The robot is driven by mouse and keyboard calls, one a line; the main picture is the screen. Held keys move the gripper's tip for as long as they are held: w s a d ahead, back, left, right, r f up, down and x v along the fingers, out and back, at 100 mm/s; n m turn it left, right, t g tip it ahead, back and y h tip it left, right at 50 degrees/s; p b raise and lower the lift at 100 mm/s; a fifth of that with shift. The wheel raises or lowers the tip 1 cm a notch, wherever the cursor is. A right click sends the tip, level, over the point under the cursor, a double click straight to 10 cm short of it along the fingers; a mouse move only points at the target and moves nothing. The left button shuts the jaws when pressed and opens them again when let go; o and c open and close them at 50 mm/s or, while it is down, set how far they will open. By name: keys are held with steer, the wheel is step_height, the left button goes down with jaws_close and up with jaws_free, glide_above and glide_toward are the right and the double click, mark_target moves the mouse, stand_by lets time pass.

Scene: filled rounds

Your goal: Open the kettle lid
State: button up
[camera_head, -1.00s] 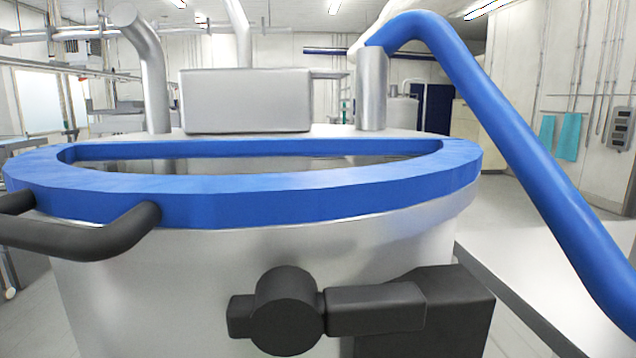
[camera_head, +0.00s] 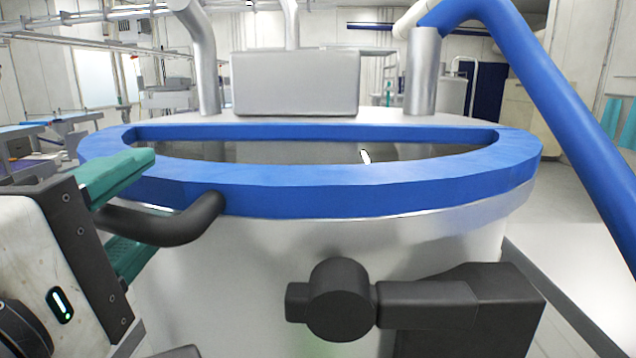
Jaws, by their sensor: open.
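The large metal kettle (camera_head: 250,262) stands upright in front of me. A thick blue rim (camera_head: 370,192) runs around its top. Inside the rim is a dark, shiny oval area (camera_head: 310,152); I cannot tell whether it is an opening or a lid surface. A black curved handle (camera_head: 190,222) is fixed to the front left of the blue rim. My gripper (camera_head: 150,203) is at the left, open, with one teal finger above the handle and the other below it. The handle shows between the fingers; I cannot tell if they touch it.
A black pivot block (camera_head: 340,298) juts from the kettle's front. A blue pipe (camera_head: 545,85) slopes down at the right. A metal box (camera_head: 296,82) and upright pipes stand behind the rim. Pale floor shows at the right.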

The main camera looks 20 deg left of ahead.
jaws_close()
steer(key=shift+r, duration=0.1)
steer(key=shift+r, duration=0.1)
stand_by(0.3)
